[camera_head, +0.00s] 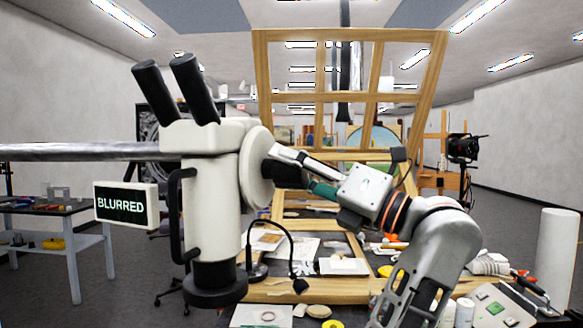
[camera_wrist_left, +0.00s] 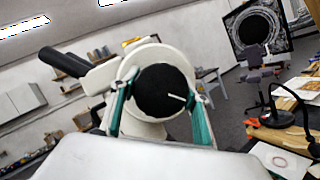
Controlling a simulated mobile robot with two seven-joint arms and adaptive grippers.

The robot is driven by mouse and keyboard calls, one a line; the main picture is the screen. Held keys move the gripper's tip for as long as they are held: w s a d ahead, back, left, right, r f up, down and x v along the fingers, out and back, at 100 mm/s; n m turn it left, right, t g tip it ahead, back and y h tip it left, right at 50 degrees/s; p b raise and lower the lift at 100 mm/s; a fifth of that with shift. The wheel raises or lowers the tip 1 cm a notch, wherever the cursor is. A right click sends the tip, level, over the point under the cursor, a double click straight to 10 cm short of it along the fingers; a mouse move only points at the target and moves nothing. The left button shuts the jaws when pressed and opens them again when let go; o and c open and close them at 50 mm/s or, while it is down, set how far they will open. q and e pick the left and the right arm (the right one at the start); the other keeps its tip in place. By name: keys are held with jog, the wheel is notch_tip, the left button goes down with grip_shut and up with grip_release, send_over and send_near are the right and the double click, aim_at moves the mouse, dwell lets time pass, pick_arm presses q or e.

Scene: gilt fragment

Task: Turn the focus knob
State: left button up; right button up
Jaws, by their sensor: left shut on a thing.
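A white microscope (camera_head: 212,150) with two black eyepieces (camera_head: 190,88) stands at the left of the head view. The black focus knob (camera_wrist_left: 160,90) sits in a round white housing on its side, which also shows in the head view (camera_head: 258,168). My left gripper (camera_wrist_left: 158,98) has its green fingers on either side of the knob and is shut on it. In the head view my left gripper (camera_head: 283,168) reaches the housing from the right and hides most of the knob. A small sign (camera_head: 125,205) beside the microscope reads BLURRED. My right gripper is not in view.
A wooden frame (camera_head: 262,100) stands upright behind the arm. A cluttered bench holds papers, a black gooseneck lamp (camera_head: 290,255) and a white cylinder (camera_head: 557,255) at the right. A side table (camera_head: 60,235) with tools stands at the left.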

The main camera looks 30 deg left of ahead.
pick_arm(q)
jog(key=o, duration=1.1)
notch_tip(320, 180, up, 10)
